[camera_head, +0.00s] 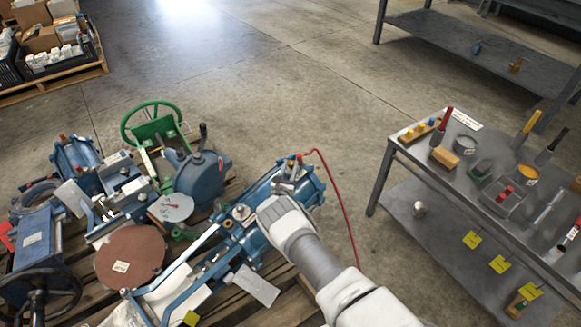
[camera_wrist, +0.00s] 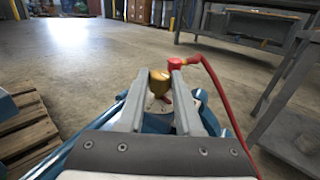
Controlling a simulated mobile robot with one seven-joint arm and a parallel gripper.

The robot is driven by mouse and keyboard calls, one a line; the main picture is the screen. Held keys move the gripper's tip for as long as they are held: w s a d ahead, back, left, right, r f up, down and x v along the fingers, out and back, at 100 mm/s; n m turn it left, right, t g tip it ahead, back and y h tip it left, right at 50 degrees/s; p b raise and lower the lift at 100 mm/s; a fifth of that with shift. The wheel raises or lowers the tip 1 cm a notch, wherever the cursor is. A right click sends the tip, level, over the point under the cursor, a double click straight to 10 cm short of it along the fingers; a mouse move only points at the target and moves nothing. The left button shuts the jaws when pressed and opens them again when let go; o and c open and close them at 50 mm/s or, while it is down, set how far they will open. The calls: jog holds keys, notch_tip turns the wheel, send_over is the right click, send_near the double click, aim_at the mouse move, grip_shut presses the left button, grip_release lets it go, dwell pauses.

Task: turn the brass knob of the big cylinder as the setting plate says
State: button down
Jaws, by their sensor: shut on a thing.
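The big blue cylinder (camera_head: 312,192) lies on the pallet in the middle of the head view, with frame bars running toward the lower left. My gripper (camera_head: 268,208) reaches over it from the lower right. In the wrist view my gripper (camera_wrist: 161,78) has its two fingers on either side of the brass knob (camera_wrist: 158,83) and is shut on it. A pale round face shows below the knob. In the head view my gripper hides the knob. A pale blank-looking plate (camera_head: 257,286) hangs at the cylinder's near side; I cannot read any setting on it.
A red hose (camera_head: 345,205) curves from a red fitting (camera_wrist: 177,64) just beyond the knob. Other machine parts, including a green handwheel (camera_head: 152,122) and a rusty disc (camera_head: 130,256), crowd the pallet's left. A grey workbench (camera_head: 400,145) with tools stands right. Open floor lies behind.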

jog(key=shift+w+a+r+m+g+h, duration=0.1)
jog(key=shift+m+g+h, duration=0.1)
jog(key=shift+m+h, duration=0.4)
jog(key=shift+w+r+m+g+h, duration=0.15)
jog(key=shift+m+h, duration=0.25)
jog(key=shift+h, duration=0.4)
jog(key=shift+s+f+g+h, duration=0.1)
jog(key=shift+f+g+h, duration=0.05)
jog(key=shift+g+h, duration=0.25)
jog(key=c, duration=0.6)
grip_release()
jog(key=shift+a, duration=0.1)
jog(key=shift+s, duration=0.1)
jog(key=shift+f, duration=0.1)
jog(key=p+v, duration=0.6)
jog(key=v, duration=1.1)
jog(key=shift+s+f+p, duration=0.1)
jog(key=shift+s+p, duration=0.15)
jog(key=shift+p, duration=0.05)
